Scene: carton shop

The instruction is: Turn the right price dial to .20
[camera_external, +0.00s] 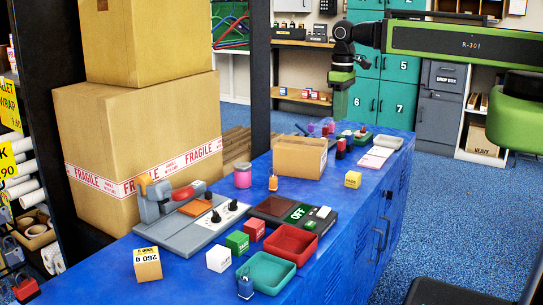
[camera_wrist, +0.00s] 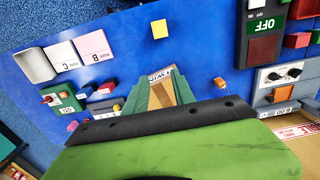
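The price dial panel (camera_external: 222,216) is a pale plate with two black knobs on the grey machine at the table's near left. The right dial (camera_external: 233,205) is the knob farther to the right in the external view; the other dial (camera_external: 217,215) is left of it. Their markings are too small to read. The panel (camera_wrist: 284,84) is also at the right of the wrist view, with both knobs showing. My gripper (camera_external: 340,112) hangs above the far part of the table, well away from the dials. In the wrist view its green fingers (camera_wrist: 155,88) stand apart, with the carton below seen between them.
A carton (camera_external: 299,160) stands on the blue table. A dark unit marked OFF (camera_external: 290,211), a red tray (camera_external: 291,245), a teal tray (camera_external: 266,272) and small cubes lie near the panel. Large boxes (camera_external: 140,130) stand behind it on the left.

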